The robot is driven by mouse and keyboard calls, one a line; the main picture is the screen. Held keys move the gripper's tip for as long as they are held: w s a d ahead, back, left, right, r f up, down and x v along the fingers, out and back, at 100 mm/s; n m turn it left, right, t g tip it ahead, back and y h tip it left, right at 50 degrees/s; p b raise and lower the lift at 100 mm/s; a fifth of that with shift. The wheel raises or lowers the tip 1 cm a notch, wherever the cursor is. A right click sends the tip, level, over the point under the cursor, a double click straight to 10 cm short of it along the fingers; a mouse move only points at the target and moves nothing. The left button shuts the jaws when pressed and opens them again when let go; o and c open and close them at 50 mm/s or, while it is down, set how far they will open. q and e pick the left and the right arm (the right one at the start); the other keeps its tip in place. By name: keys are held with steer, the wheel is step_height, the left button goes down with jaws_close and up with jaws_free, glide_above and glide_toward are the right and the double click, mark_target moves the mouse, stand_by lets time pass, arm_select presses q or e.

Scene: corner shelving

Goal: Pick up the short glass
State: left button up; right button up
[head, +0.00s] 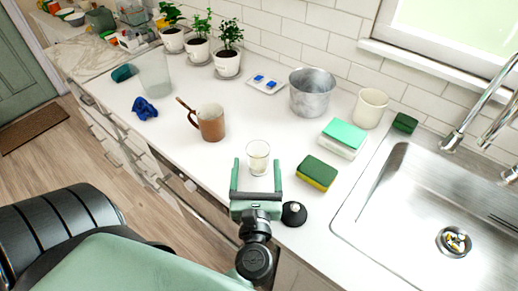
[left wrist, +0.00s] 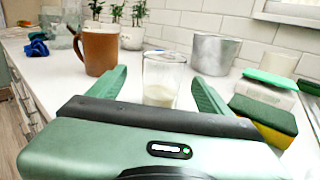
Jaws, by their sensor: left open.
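The short glass (head: 258,157) is a small clear glass with a pale layer at its bottom. It stands upright on the white counter. My left gripper (head: 256,174) is open, with its fingers pointing at the glass from the front edge side. In the left wrist view the glass (left wrist: 161,80) shows between the two open fingers (left wrist: 157,88), a little ahead of the palm. I cannot tell whether either finger touches it. My right gripper is not in view.
A brown mug (head: 210,122) stands to the left of the glass. A green and yellow sponge (head: 316,173) lies close on the right, and a black round object (head: 294,213) sits nearer. Behind are a metal pot (head: 311,93) and a cream cup (head: 370,108). The sink (head: 400,205) is at right.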

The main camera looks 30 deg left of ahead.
mark_target(258, 145)
arm_select(q)
steer(key=shift+w+a, duration=0.1)
steer(key=p+x, duration=0.1)
steer(key=x, duration=0.1)
steer(key=p+x, duration=0.1)
steer(key=x, duration=0.1)
steer(key=p+x, duration=0.1)
steer(key=x, duration=0.1)
steer(key=shift+w+r+p, duration=0.25)
steer(key=shift+r+p, duration=0.05)
steer(key=shift+p, duration=0.05)
steer(key=shift+w+a+f, duration=0.15)
steer(key=shift+w+f, duration=0.05)
steer(key=shift+w, duration=0.15)
steer(key=shift+s, duration=0.1)
jaws_close()
steer(key=shift+r, duration=0.25)
